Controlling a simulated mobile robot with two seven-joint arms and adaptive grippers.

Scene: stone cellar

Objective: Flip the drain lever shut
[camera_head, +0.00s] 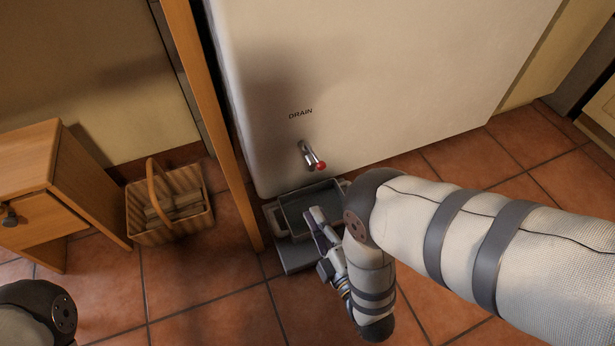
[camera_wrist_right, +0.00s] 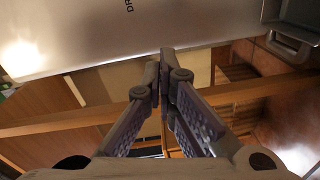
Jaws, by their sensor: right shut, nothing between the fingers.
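The drain lever (camera_head: 312,157) is a small metal lever with a red tip, low on the front of the pale appliance panel (camera_head: 390,70), under the printed word DRAIN. It slants down to the right. My right gripper (camera_head: 314,216) is below the lever, in front of the grey drain tray, apart from the lever. In the right wrist view the right gripper (camera_wrist_right: 163,62) is shut and empty, its fingertips together. The lever does not show in that view, only part of the lettering on the panel. At lower left of the head view only a piece of my left arm shows, not its gripper.
A grey tray (camera_head: 276,222) stands on the tiled floor under the lever, partly hidden by my right arm. A wooden post (camera_head: 214,125) rises left of the panel. A wicker basket (camera_head: 140,228) and a wooden cabinet (camera_head: 45,165) stand further left. Floor between them is clear.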

